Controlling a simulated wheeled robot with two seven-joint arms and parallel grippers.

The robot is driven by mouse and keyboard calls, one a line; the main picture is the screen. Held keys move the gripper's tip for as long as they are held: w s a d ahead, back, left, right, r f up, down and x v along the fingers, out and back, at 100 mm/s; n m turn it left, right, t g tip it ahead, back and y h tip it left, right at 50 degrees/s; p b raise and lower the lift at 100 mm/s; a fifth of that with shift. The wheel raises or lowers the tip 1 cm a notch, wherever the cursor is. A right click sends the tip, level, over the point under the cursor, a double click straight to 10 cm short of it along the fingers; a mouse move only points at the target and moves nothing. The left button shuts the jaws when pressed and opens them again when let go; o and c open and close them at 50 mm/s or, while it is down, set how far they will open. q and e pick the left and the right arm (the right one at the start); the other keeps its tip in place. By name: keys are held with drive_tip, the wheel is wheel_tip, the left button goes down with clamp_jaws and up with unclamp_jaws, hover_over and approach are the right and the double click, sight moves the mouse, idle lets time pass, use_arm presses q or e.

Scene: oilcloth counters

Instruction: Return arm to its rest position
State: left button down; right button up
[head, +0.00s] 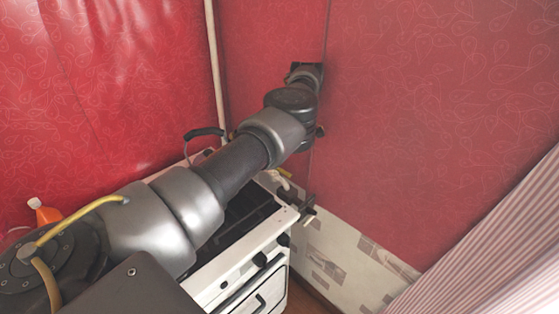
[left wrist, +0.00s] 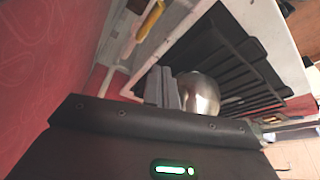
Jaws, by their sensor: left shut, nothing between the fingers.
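My left arm reaches from the lower left of the head view across the stove to the corner of the red walls. Its gripper cannot be made out clearly there. In the left wrist view the grey fingers of my left gripper (left wrist: 164,86) are shut and hold nothing. They show in front of the stove's dark grate, next to a shiny metal pot (left wrist: 198,93), which the fingers and wrist partly cover. I cannot tell whether they touch the pot. My right gripper is in neither view.
The white stove (head: 240,264) stands under my arm, with knobs along its front. A dark curved handle (head: 205,132) rises behind the arm. An orange bottle (head: 44,213) is at the left. A striped surface (head: 490,262) fills the lower right. A yellow-handled item (left wrist: 150,19) lies beside the grate.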

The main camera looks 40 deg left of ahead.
use_arm(q)
drive_tip(key=shift+w+r, duration=0.2)
drive_tip(key=shift+r, duration=0.05)
idle(0.4)
